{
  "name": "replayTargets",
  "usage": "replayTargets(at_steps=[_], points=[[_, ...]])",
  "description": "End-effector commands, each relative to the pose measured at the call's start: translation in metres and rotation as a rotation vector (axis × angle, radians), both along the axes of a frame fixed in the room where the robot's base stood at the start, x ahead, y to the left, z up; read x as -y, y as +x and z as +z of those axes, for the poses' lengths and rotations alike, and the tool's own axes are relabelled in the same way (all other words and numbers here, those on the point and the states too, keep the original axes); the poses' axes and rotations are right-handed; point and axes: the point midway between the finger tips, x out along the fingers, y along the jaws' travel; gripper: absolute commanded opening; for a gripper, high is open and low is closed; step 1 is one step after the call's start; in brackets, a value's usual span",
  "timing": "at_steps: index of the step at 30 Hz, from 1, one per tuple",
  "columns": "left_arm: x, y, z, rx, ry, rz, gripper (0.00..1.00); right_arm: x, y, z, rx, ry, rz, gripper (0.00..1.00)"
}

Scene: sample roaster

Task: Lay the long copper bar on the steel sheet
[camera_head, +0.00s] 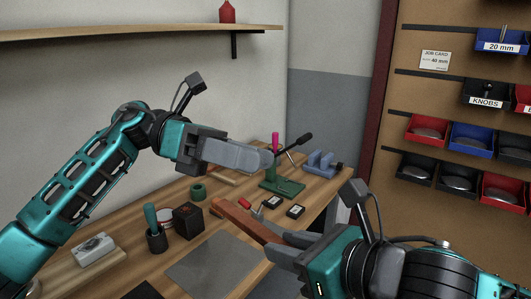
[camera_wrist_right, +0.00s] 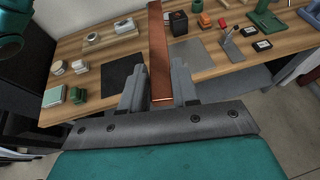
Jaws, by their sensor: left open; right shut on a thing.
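The long copper bar (camera_head: 243,219) is held in my right gripper (camera_head: 282,246), which is shut on it near one end. In the right wrist view the bar (camera_wrist_right: 158,50) points away from the jaws (camera_wrist_right: 160,92), raised above the bench. The steel sheet (camera_head: 213,263) is a flat grey plate near the bench's front edge, left of my right gripper. In the right wrist view the sheet (camera_wrist_right: 196,52) shows just right of the bar, partly hidden by it. My left gripper (camera_head: 268,158) is open and hangs over the back of the bench, apart from the bar.
Behind the sheet stand a dark box (camera_head: 188,221) and a cup with a green-handled tool (camera_head: 155,240). A green press (camera_head: 282,184), a blue vise (camera_head: 322,162) and small black boxes (camera_head: 296,211) lie further right. A black mat (camera_wrist_right: 122,73) lies left of the sheet.

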Motion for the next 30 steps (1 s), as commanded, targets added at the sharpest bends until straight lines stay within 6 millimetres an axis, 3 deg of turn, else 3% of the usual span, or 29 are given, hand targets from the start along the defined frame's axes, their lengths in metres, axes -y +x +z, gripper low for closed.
replayTargets(at_steps=[4, 10, 18, 25, 30], points=[[0.034, -0.020, -0.004, 0.303, 0.189, -0.159, 0.56, 0.000, 0.000, 0.003, 0.008, 0.005, 0.002, 0.00], [0.051, -0.030, -0.016, 0.687, 0.476, -0.380, 0.56, 0.000, 0.000, 0.003, 0.008, 0.005, 0.002, 0.00], [0.039, -0.014, -0.011, 1.076, 0.885, -0.638, 0.56, 0.000, 0.000, 0.003, 0.008, 0.005, 0.002, 0.00], [0.026, -0.003, 0.002, 1.197, 1.078, -0.738, 0.56, 0.000, 0.000, 0.003, 0.008, 0.005, 0.002, 0.00], [0.023, 0.000, -0.006, 1.210, 1.103, -0.753, 0.56, 0.000, 0.000, 0.003, 0.008, 0.005, 0.002, 0.00]])
